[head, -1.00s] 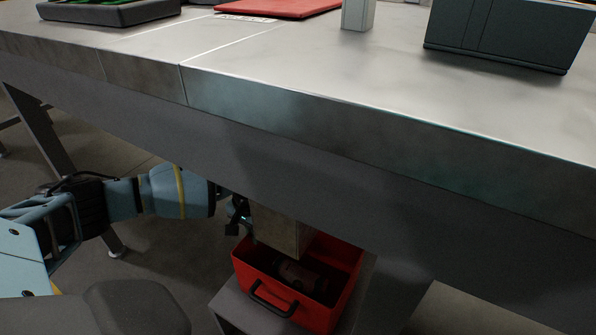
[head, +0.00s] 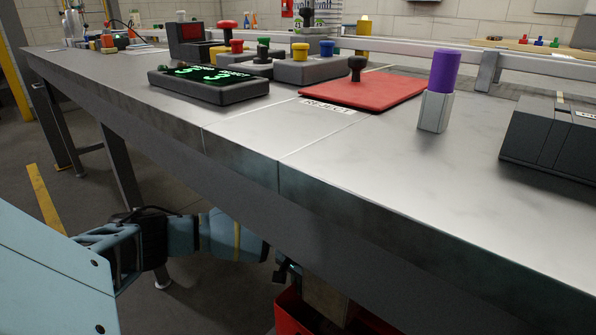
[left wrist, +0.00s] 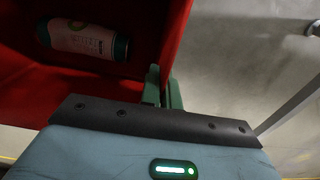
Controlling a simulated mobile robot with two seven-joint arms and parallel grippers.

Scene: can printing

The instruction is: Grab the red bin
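The red bin (head: 288,314) shows at the bottom edge of the head view, under the table, with most of it cut off. In the left wrist view the bin (left wrist: 177,30) fills the upper left, and a pinkish can (left wrist: 80,40) with a dark green end lies inside. My left gripper (head: 287,271) is at the bin's left rim. In the left wrist view its green fingers (left wrist: 163,90) are close together, one on each side of the bin's wall, and look shut on it. My right gripper is not in view.
The long metal table (head: 300,150) spans above the bin and my left arm. On it are a red mat (head: 375,92), a purple can on a pale block (head: 445,70), a dark display panel (head: 208,87) and a dark box (head: 550,140). Floor shows at the left.

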